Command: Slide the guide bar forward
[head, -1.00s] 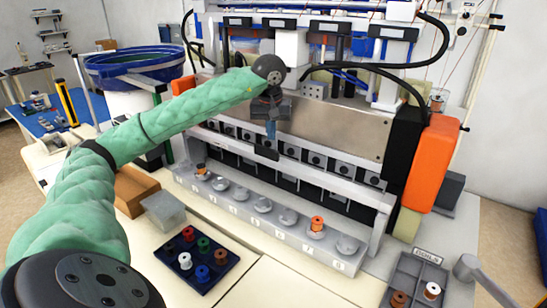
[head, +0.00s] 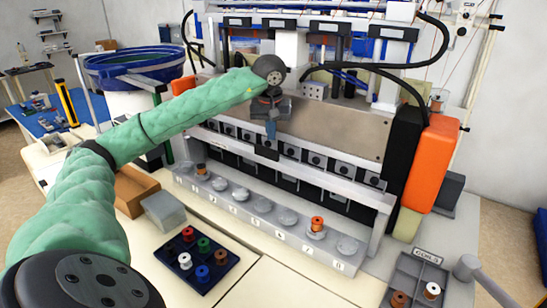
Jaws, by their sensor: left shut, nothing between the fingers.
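The guide bar (head: 325,180) appears to be the long pale bar across the front of the machine, above the row of numbered cups. A dark tab (head: 266,149) stands at its middle left. My left gripper (head: 271,129) points down just above this tab, its fingers shut and empty. I cannot tell whether the fingertips touch the tab or the bar. The wrist hides part of the metal plate behind. My right gripper is not in view.
A pale rail (head: 262,207) with numbered cups runs in front, with orange spools on some. A dark tray (head: 222,272) of coloured spools, a grey block (head: 164,210) and a brown box (head: 135,188) stand at left. A grey bin (head: 385,290) is at lower right.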

